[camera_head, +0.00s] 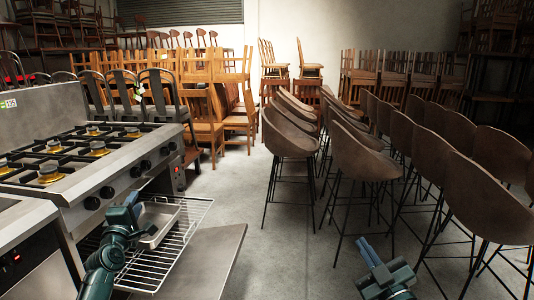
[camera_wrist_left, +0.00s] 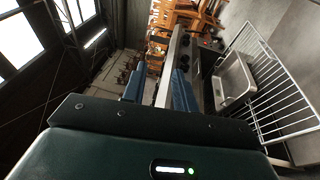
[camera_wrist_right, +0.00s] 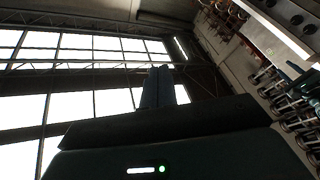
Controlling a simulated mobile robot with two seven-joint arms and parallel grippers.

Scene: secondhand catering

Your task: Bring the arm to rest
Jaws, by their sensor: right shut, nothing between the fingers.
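My left gripper (camera_head: 132,203) is in front of the stove, beside a small metal tray (camera_head: 157,221) in the head view. In the left wrist view its two blue fingers (camera_wrist_left: 158,87) stand apart, with a strip of metal showing through the gap. The tray also shows in that view (camera_wrist_left: 234,82), to the right of the fingers. I cannot tell whether the gripper touches it. My right gripper (camera_head: 370,252) is low at the front, before the bar stools. In the right wrist view its fingers (camera_wrist_right: 158,88) are together and empty, pointing toward the windows.
A steel gas stove (camera_head: 110,160) stands on the left. A wire rack (camera_head: 182,232) juts out from it under the tray, above a flat grey panel (camera_head: 205,265). Several brown bar stools (camera_head: 360,155) fill the right. The floor (camera_head: 275,235) between is clear.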

